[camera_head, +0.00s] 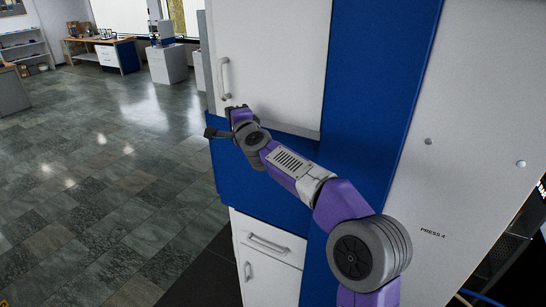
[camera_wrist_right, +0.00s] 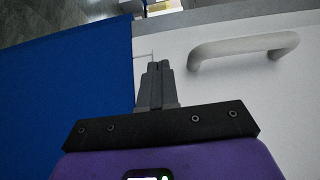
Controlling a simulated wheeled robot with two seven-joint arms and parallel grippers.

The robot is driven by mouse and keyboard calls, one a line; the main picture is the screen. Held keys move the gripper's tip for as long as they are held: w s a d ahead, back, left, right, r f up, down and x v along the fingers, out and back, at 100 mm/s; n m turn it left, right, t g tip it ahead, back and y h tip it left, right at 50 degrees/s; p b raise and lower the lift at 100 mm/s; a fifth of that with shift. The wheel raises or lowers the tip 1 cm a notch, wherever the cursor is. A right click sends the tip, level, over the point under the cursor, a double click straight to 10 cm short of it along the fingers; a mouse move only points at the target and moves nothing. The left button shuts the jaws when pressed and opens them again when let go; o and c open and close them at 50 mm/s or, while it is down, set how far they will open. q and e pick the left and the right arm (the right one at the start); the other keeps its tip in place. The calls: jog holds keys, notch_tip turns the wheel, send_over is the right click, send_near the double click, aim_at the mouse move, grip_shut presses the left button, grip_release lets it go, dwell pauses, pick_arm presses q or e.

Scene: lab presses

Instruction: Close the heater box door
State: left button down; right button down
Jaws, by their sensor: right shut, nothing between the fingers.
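The heater box door (camera_head: 280,60) is a white panel on a blue cabinet, with a light grey bar handle (camera_head: 223,79) near its left edge. It looks close to flush with the blue front, but I cannot tell if a gap is left. My right gripper (camera_head: 234,108) is at the door's lower left corner, below the handle. In the right wrist view its fingers (camera_wrist_right: 156,85) are shut and empty, at the edge between the white door (camera_wrist_right: 240,85) and a blue panel, beside the handle (camera_wrist_right: 243,48). Whether they touch the door is unclear. My left gripper is out of view.
Below the door is the blue cabinet front (camera_head: 265,185), then a white drawer (camera_head: 270,246) with a handle. A tall white panel marked "PRESS 4" (camera_head: 460,130) stands at the right. Open tiled floor (camera_head: 100,180) lies to the left, with workbenches (camera_head: 100,42) far back.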

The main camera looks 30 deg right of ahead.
jog(key=s+a, duration=0.7)
jog(key=a, duration=0.4)
notch_tip(320, 180, down, 25)
jog(key=a+n+g+y+b, duration=0.1)
jog(key=a+n+g+b, duration=0.1)
jog(key=n+g+b, duration=0.25)
jog(key=s+f+n+g+y+b, duration=0.1)
jog(key=s+f+n+g+b, duration=0.15)
jog(key=f, duration=0.95)
jog(key=s+f+n+g+y+b, duration=0.1)
jog(key=s+f+n, duration=0.25)
jog(key=f, duration=0.95)
jog(key=s+f+n+g+b, duration=0.2)
jog(key=s+f+g+b, duration=0.15)
jog(key=s+f, duration=1)
jog(key=s+a+f+n+g+y+b, duration=0.1)
jog(key=s+f+g, duration=0.2)
jog(key=s+f, duration=0.3)
jog(key=s+a+f+n+g+y+b, duration=0.1)
jog(key=s+f+n+g, duration=0.1)
jog(key=s+f, duration=0.4)
jog(key=s+g, duration=0.1)
jog(key=s, duration=0.4)
jog(key=shift+f+b, duration=0.3)
jog(key=shift+b, duration=0.05)
jog(key=shift+n, duration=0.25)
